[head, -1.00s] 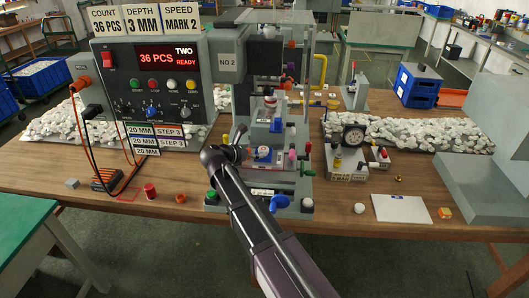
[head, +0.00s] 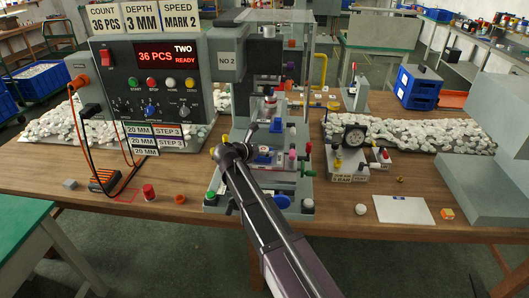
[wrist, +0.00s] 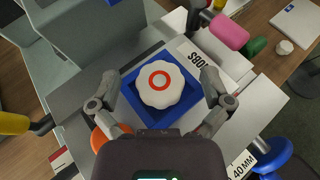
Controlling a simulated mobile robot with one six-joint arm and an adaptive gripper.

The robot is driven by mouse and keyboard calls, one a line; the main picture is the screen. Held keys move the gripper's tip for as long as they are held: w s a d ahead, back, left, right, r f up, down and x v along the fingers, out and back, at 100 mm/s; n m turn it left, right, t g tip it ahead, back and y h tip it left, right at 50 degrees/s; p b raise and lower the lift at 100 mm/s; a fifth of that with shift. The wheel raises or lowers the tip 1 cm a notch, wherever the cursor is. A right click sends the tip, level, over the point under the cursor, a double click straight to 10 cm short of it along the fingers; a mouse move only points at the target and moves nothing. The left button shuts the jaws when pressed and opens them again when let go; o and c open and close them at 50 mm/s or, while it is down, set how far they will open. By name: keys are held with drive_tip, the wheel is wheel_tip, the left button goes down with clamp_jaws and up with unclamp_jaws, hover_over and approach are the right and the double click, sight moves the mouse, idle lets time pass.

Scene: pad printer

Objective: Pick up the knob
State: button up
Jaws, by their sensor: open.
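The knob (wrist: 160,84) is white with a scalloped rim and a red ring on top. It sits in a square blue holder (wrist: 127,92) on the grey pad printer, centred in the wrist view. My gripper (wrist: 160,79) is open, with one finger to the left of the knob and one to the right. A gap shows between each finger and the knob, and nothing is held. In the head view my gripper (head: 247,141) is at the front of the printer (head: 228,95), and the arm's end partly hides the holder area.
A pink handle (wrist: 229,31) and a green one stand to the right of the holder. A yellow handle (wrist: 14,124) is at left, an orange button (wrist: 99,138) by the left finger, and a blue knob (wrist: 273,155) at lower right. Printer parts rise behind the holder.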

sight(263, 148)
drive_tip(key=c, duration=0.9)
drive_tip(key=shift+c, duration=0.5)
drive_tip(key=shift+r, duration=0.2)
wheel_tip(263, 148, up, 3)
drive_tip(key=p, duration=0.3)
drive_tip(key=s+a+r+p, duration=0.1)
drive_tip(key=s+a+p, duration=0.1)
drive_tip(key=s, duration=1.3)
drive_tip(key=shift+s+a+r, duration=0.3)
drive_tip(key=shift+s+a, duration=0.05)
drive_tip(key=shift+a, duration=0.3)
